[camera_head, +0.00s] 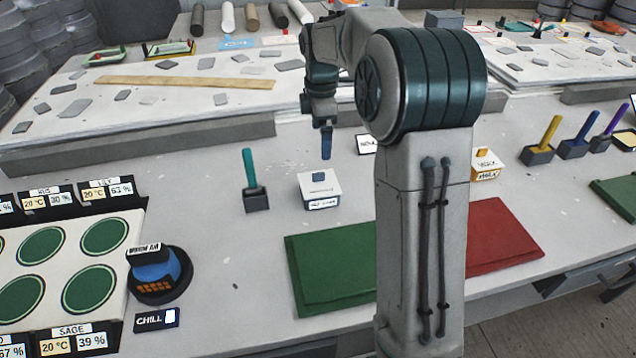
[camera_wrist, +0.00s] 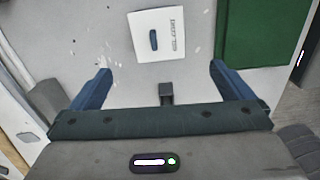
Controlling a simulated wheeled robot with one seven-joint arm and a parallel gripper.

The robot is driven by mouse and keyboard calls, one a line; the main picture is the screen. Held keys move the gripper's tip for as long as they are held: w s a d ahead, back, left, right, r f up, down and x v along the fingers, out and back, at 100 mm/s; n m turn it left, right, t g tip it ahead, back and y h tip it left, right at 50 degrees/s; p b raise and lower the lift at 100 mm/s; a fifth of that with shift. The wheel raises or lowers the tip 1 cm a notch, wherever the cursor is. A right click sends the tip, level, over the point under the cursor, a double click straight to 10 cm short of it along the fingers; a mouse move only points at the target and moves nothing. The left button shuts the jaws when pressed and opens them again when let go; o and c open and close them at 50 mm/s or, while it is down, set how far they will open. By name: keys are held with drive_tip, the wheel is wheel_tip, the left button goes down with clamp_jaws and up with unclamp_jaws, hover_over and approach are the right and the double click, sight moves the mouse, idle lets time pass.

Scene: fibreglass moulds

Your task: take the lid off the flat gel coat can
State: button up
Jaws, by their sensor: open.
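The flat gel coat can (camera_head: 322,195) is a low, square white can on the grey bench. Its lid (camera_head: 308,184) is on, with a small dark blue knob (camera_head: 318,177) on top. In the wrist view the can (camera_wrist: 175,22) lies ahead of the fingers, its knob (camera_wrist: 153,40) upright in the picture and its lettering sideways. My gripper (camera_head: 326,145) points down and hangs above the can, apart from it. In the wrist view my gripper (camera_wrist: 161,75) has its two blue fingers wide apart, with nothing between the tips.
A teal-handled tool in a dark block (camera_head: 256,200) stands left of the can. A green board (camera_head: 335,268) lies in front, and a red board (camera_head: 503,238) to the right. Another white can with a yellow knob (camera_head: 487,168) stands right of my arm. Bare bench surrounds the can.

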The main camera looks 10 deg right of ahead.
hover_over(319, 183)
drive_tip(key=shift+n, duration=0.3)
wheel_tip(319, 183, down, 9)
drive_tip(key=shift+w+d, duration=0.1)
drive_tip(key=shift+d, duration=0.05)
drive_tip(key=shift+f+p, duration=0.3)
drive_tip(key=shift+f, duration=2.3)
drive_tip(key=c, duration=0.7)
